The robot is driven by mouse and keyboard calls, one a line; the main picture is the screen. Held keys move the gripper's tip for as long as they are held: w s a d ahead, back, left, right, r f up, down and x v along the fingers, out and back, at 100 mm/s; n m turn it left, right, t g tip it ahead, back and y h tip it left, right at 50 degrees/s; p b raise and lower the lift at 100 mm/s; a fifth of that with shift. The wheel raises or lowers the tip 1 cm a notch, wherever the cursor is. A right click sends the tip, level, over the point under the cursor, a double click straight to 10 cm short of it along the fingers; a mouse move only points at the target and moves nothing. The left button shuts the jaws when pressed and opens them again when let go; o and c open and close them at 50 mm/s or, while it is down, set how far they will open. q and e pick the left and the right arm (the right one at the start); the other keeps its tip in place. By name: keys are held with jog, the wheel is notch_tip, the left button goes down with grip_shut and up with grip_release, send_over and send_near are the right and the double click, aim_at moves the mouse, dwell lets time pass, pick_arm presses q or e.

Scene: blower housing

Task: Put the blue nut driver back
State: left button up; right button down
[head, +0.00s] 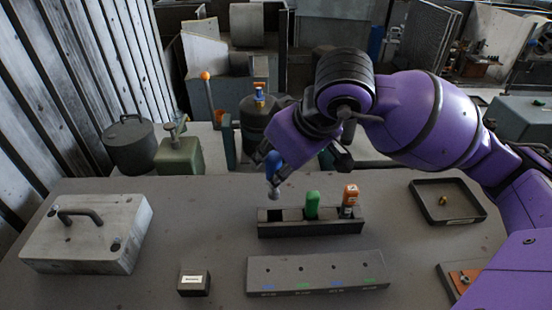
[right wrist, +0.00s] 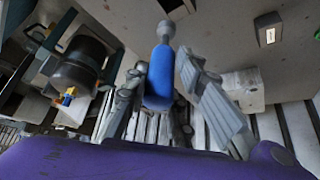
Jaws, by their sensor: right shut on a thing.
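The blue nut driver (head: 273,168) hangs roughly upright, its metal end down, above the left end of the dark holder (head: 310,227). My right gripper (head: 277,162) is shut on its blue handle. The right wrist view shows the handle (right wrist: 160,78) between the fingers (right wrist: 163,88), with the grey shaft and socket beyond. The holder's left slot (head: 279,214) looks empty. A green-handled driver (head: 312,204) stands in the middle and an orange-handled driver (head: 350,197) at the right. The metal end appears just above the holder; the exact gap is unclear. My left gripper is out of view.
A grey block with holes and coloured marks (head: 315,272) lies in front of the holder. A small labelled box (head: 194,283) and a large handled cover (head: 90,236) are left. A shallow tray (head: 447,219) with a small brass part is right.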

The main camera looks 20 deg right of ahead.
aim_at(276, 192)
notch_tip(276, 192, down, 4)
jog(key=shift+r+b, duration=0.15)
jog(key=shift+b, duration=0.35)
notch_tip(276, 192, down, 2)
jog(key=shift+f+b, duration=0.1)
jog(key=shift+b, duration=0.6)
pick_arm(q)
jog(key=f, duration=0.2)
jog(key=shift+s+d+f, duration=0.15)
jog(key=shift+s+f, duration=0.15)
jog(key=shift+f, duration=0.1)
pick_arm(e)
jog(key=shift+d+f, duration=0.1)
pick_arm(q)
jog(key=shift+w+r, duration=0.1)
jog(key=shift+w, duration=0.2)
pick_arm(e)
jog(key=shift+f+b, duration=0.25)
jog(key=shift+b, duration=0.35)
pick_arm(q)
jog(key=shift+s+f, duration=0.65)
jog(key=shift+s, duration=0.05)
pick_arm(e)
jog(key=shift+r, duration=0.1)
